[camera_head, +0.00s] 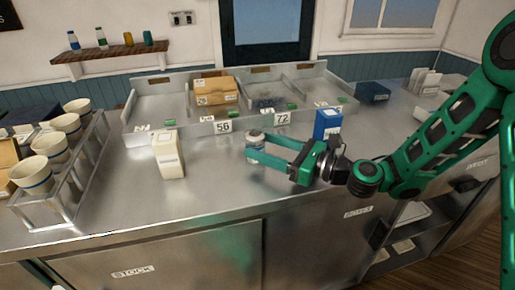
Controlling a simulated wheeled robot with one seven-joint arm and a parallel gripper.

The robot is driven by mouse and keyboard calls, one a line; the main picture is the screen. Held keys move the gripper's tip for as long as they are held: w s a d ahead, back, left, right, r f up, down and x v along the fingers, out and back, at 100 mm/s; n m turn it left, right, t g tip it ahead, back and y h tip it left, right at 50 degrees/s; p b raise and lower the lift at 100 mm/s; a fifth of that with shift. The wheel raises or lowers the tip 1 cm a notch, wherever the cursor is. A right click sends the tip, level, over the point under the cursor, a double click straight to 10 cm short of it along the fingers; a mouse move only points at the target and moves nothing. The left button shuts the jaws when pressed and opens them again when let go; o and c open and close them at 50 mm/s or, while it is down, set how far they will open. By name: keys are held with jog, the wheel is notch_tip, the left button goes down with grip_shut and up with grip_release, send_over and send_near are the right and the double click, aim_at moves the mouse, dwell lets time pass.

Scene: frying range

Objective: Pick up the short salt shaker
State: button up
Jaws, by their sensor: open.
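A short salt shaker (255,144), a small pale cylinder with a grey top and a dark label, stands upright on the steel counter in the head view. My gripper (257,150) reaches in from the right with its two long green fingers open. The fingertips are at the shaker, one finger behind it and one in front near its lower part. The front finger hides part of the shaker. I cannot tell whether either finger touches it.
A cream carton (168,155) stands left of the shaker, and a blue box (327,123) stands behind my gripper. A steel divided tray (150,112) lies behind, with number cards. A rack (72,203) of cups is at left. The counter front is clear.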

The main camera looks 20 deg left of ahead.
jog(key=shift+s+x, duration=0.2)
jog(key=shift+x, duration=3.05)
jog(key=shift+r, duration=0.15)
jog(key=c, duration=1.3)
